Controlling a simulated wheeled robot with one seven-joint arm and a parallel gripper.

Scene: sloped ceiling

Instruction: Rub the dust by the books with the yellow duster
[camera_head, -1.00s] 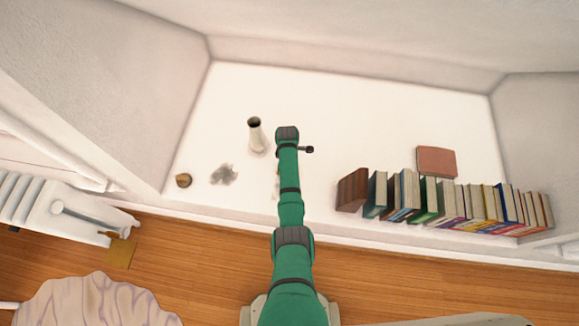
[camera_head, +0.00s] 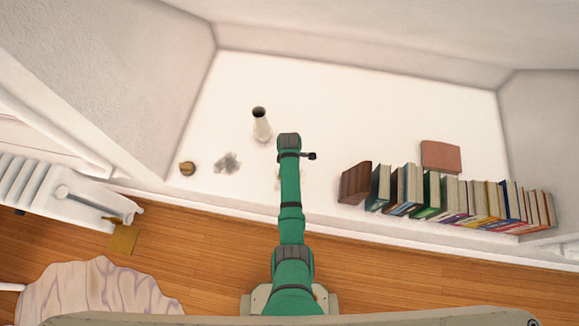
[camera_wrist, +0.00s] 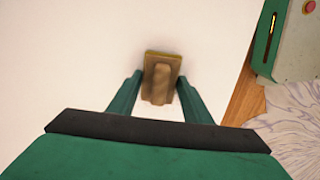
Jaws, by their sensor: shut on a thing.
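My gripper (camera_wrist: 160,98) is shut on the duster (camera_wrist: 164,66), a dull yellow-brown block with a wooden grip, held between the two green fingers over the white surface. In the head view my arm hides the gripper and the duster. A grey dust patch (camera_head: 227,163) lies on the white ledge, left of my arm. A fainter smudge (camera_head: 278,178) shows at the left edge of my arm, partly hidden by it. The row of books (camera_head: 460,198) stands along the front of the ledge, right of my arm.
A pale vase (camera_head: 261,125) stands left of my arm. A small brown object (camera_head: 187,168) lies left of the grey patch. A reddish flat book (camera_head: 440,156) lies behind the row. A white radiator (camera_head: 65,190) is at left. The ledge's middle is clear.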

